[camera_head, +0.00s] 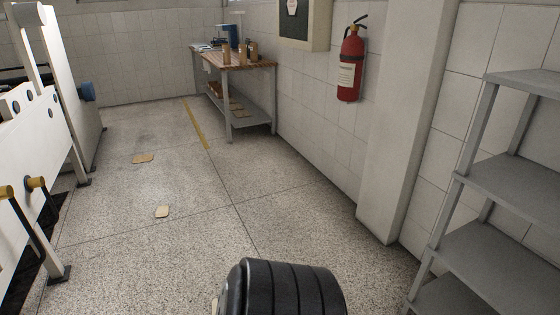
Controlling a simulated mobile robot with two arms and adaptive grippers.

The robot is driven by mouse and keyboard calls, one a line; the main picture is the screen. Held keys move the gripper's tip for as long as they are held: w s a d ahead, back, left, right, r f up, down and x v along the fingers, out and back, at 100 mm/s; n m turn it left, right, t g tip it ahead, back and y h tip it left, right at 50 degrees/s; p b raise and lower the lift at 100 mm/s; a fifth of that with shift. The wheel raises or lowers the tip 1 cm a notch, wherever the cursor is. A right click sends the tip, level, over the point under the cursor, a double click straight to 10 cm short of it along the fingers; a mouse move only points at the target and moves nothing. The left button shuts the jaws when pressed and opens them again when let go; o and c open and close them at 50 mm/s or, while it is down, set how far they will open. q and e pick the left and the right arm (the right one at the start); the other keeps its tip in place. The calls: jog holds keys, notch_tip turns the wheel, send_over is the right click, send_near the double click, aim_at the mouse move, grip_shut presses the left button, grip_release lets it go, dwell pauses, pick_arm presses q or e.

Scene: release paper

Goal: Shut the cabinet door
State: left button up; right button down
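No cabinet with an open door can be made out for certain. A pale wall-mounted box (318,28) with a dark front panel hangs at the top, left of the fire extinguisher, cut off by the frame's top edge. I cannot tell whether it is the cabinet or whether its front is open or shut. Neither of my grippers is in view.
A red fire extinguisher (351,72) hangs on the tiled wall. Grey shelves (510,180) stand at right, a wooden-topped table (245,62) at the back, white machinery (40,125) at left. Flat pieces (162,211) lie on the otherwise open floor. A black ribbed shape (285,290), unidentified, fills the bottom middle.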

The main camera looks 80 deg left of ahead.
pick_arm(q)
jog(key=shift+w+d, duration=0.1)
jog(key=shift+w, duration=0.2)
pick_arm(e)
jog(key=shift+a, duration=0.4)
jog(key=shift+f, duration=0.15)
